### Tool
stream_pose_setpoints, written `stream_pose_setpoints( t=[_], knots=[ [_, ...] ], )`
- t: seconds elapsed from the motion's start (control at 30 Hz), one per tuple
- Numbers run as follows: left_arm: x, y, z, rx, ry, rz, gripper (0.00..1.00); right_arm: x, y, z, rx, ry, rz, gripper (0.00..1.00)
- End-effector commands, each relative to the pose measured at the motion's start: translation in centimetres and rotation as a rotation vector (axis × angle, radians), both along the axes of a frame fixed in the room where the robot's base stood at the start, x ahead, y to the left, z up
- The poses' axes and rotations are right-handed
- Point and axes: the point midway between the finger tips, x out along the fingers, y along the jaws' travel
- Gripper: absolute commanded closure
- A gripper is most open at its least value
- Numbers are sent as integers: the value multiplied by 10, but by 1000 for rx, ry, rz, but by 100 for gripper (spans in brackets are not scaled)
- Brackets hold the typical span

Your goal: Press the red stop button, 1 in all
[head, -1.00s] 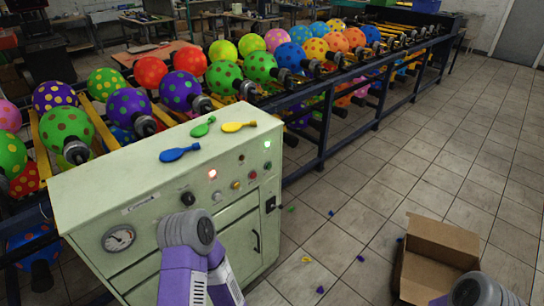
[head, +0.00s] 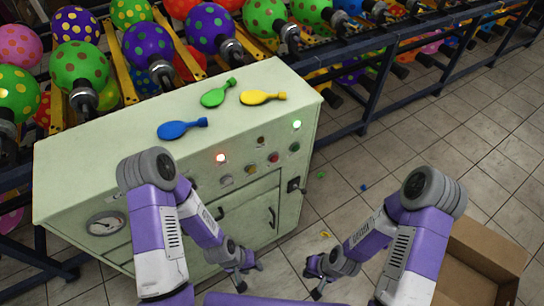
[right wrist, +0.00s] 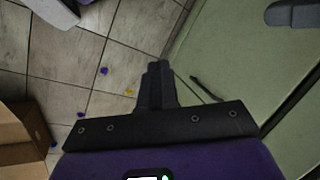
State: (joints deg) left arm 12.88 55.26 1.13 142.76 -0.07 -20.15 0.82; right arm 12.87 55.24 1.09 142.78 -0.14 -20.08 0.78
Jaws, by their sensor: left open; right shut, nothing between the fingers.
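The red button (head: 273,158) is on the upper right of the front panel of the pale green machine (head: 90,165). It sits between a yellow button (head: 250,168) and a green button (head: 294,146). My left gripper (head: 248,277) is open and empty, low in front of the cabinet doors, below the button and apart from it. My right gripper (head: 315,283) is to the right of the left one, also low and away from the panel. In the right wrist view its fingers (right wrist: 155,72) are shut together with nothing between them. The red button is not visible there.
Blue (head: 182,129), green (head: 217,92) and yellow (head: 263,97) balloons lie flat on the machine top. A lit red lamp (head: 221,158) and a green lamp (head: 297,124) glow on the panel. A cardboard box (head: 485,250) stands at right. Tiled floor lies between.

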Motion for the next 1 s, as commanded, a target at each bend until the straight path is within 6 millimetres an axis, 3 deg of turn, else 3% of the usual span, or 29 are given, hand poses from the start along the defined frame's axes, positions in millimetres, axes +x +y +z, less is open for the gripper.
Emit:
stream_pose_setpoints(
  t=[0.17, 0.3, 0.43, 0.57, 0.67, 0.77, 0.87, 0.93, 0.97, 1.0],
  knots=[
    [0, 0, 4, 0, -1, 0, 57, 2, 17, 12, 17, -40, 229, 100],
    [1, 0, 8, 0, -1, 0, 57, -25, 33, 24, 28, -40, 710, 100],
    [1, 0, 11, 0, -1, 0, 57, -56, 13, 29, -24, 24, 1220, 100],
    [1, 0, 13, 0, -1, 0, 57, -56, -26, 38, -156, 104, 1721, 100],
    [1, 0, 15, 0, -1, 0, 57, -30, -55, 52, -322, 174, 2092, 100],
    [1, 0, 17, 0, -1, 0, 57, 14, -70, 73, -548, 246, 2436, 100],
    [1, 0, 19, 0, -1, 0, 57, 69, -64, 104, -847, 313, 2740, 100],
    [1, 0, 21, 0, -1, 0, 57, 106, -46, 129, -1091, 353, 2911, 100],
    [1, 0, 21, 0, -1, 0, 57, 119, -36, 140, 1134, -348, -2823, 100],
    [1, 0, 22, 0, -1, 0, 57, 134, -22, 153, 1174, -336, -2688, 100]
  ],
)
